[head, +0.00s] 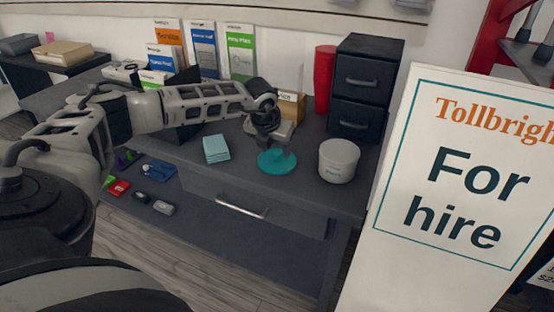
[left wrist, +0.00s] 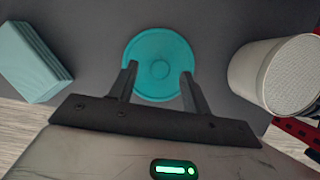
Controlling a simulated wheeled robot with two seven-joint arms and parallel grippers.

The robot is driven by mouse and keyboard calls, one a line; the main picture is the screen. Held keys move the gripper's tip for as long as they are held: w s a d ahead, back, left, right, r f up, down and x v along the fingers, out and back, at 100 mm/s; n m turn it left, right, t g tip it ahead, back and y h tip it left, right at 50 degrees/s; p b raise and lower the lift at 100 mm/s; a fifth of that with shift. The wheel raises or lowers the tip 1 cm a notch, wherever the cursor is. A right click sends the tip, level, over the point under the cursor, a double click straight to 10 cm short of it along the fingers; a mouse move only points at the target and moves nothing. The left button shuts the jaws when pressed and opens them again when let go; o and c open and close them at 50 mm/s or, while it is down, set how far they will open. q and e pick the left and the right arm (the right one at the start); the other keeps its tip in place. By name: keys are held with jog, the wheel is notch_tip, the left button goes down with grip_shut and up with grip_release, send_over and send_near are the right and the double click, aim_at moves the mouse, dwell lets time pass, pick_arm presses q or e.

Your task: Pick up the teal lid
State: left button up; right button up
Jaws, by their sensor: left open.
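The teal lid (head: 272,163) is a round disc lying on the dark desk top, between a teal stack and a white tub. In the left wrist view the lid (left wrist: 160,52) lies flat with a small round raised middle. My left gripper (head: 277,150) is over the lid, pointing down. In the left wrist view its two fingers (left wrist: 158,80) are apart and overlap the lid's near part, with nothing held between them. I cannot tell whether the fingertips touch the lid. My right gripper is not in view.
A white tub (head: 338,161) stands right of the lid, and a teal stack of sheets or cloths (head: 216,149) lies left. Behind are a dark drawer unit (head: 368,77) and a red cylinder (head: 325,80). A large "For hire" sign (head: 450,200) stands at the right.

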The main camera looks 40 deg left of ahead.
pick_arm(q)
jog(key=shift+x, duration=0.85)
jog(key=c, duration=1)
jog(key=shift+r, duration=0.1)
grip_shut()
jog(key=shift+r, duration=0.1)
